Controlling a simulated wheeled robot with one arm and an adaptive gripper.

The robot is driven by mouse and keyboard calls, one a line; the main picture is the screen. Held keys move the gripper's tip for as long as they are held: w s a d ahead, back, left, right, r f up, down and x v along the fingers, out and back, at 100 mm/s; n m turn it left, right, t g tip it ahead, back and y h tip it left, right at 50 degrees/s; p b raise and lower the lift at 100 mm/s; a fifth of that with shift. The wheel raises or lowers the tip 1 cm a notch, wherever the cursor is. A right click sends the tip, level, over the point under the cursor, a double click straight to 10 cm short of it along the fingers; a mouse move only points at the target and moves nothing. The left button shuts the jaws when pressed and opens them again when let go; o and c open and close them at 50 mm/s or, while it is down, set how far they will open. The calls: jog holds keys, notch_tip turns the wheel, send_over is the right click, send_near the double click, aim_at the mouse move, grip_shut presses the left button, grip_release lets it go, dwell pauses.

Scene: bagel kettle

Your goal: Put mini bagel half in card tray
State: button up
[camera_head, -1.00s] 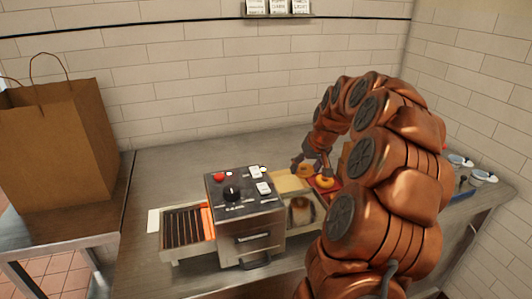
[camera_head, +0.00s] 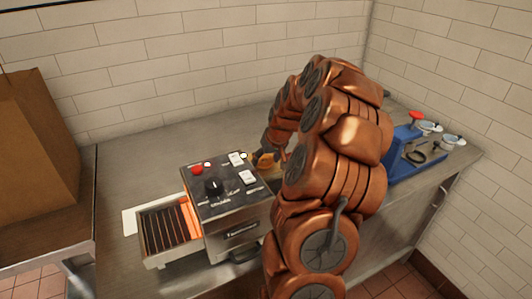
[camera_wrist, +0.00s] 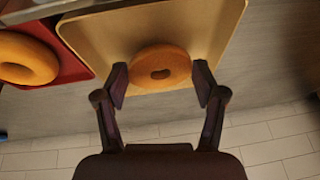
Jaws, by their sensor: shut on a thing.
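My gripper (camera_wrist: 160,82) is shut on a golden mini bagel half (camera_wrist: 158,66), with one finger at each side of it. The bagel half is over the near part of a tan card tray (camera_wrist: 95,32) in the wrist view; I cannot tell whether it touches the tray. In the head view an orange-brown bagel piece (camera_head: 265,159) shows behind the toaster, and my arm hides most of the gripper and tray.
A second bagel half (camera_wrist: 25,60) lies in a red tray (camera_wrist: 68,58) beside the card tray. The metal toaster (camera_head: 225,205) stands in front, with a glowing slatted conveyor (camera_head: 170,228). A blue holder (camera_head: 405,155) and a brown paper bag (camera_head: 35,150) flank the counter.

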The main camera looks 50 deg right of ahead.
jog(key=shift+f, duration=0.75)
jog(key=o, duration=1)
jog(key=shift+d+r, duration=0.1)
jog(key=shift+r, duration=2)
jog(key=shift+r+b, duration=0.3)
jog(key=shift+r, duration=1.15)
jog(key=shift+r, duration=0.1)
